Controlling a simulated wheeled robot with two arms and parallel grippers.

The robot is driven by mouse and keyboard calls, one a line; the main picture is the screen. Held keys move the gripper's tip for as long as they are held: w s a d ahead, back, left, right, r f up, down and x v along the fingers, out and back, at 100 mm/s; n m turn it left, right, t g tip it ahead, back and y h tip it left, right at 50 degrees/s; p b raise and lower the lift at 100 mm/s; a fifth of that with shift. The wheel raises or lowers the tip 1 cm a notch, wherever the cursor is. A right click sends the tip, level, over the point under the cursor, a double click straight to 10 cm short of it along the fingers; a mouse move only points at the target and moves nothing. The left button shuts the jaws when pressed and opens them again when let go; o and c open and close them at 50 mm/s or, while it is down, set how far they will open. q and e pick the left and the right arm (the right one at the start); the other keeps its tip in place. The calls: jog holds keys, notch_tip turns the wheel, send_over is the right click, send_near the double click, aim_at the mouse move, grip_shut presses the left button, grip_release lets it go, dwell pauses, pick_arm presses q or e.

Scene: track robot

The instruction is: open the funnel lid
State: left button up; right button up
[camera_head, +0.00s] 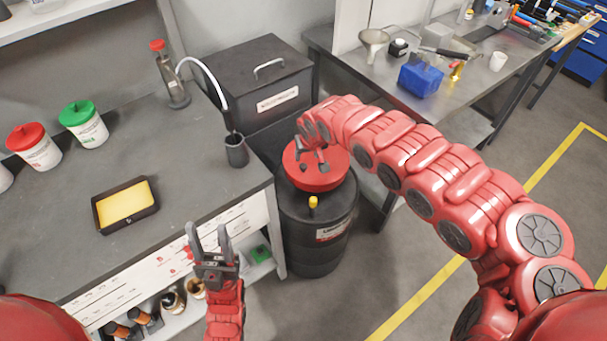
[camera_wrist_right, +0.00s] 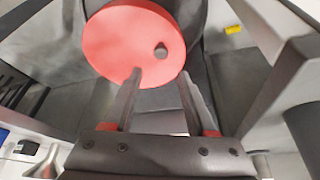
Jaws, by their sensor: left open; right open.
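A round red lid (camera_head: 330,178) sits flat on top of a black drum (camera_head: 318,232), between the two benches. The lid also shows in the right wrist view (camera_wrist_right: 120,35), with a small dark knob (camera_wrist_right: 161,50) on it. My right gripper (camera_head: 314,166) is above the lid, pointing down at it. In the right wrist view its fingers (camera_wrist_right: 158,78) are apart, with nothing between them, and the knob is just beyond the tips. Whether a fingertip touches the lid I cannot tell. My left gripper (camera_head: 208,232) is open and empty by the left bench's front edge.
A yellow knob (camera_head: 313,202) stands at the drum's near edge. A black lidded box (camera_head: 262,75) is behind. On the left bench are a dark cup (camera_head: 236,151) with a white hose and a yellow-filled tray (camera_head: 126,205). A metal funnel (camera_head: 373,42) is on the right bench.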

aim_at(303, 166)
jog(key=b+x, duration=0.1)
jog(key=x, duration=0.8)
jog(key=shift+a+f+b, duration=0.2)
jog(key=shift+b, duration=0.15)
jog(key=shift+x, duration=0.85)
jog(key=shift+d, duration=0.2)
grip_shut()
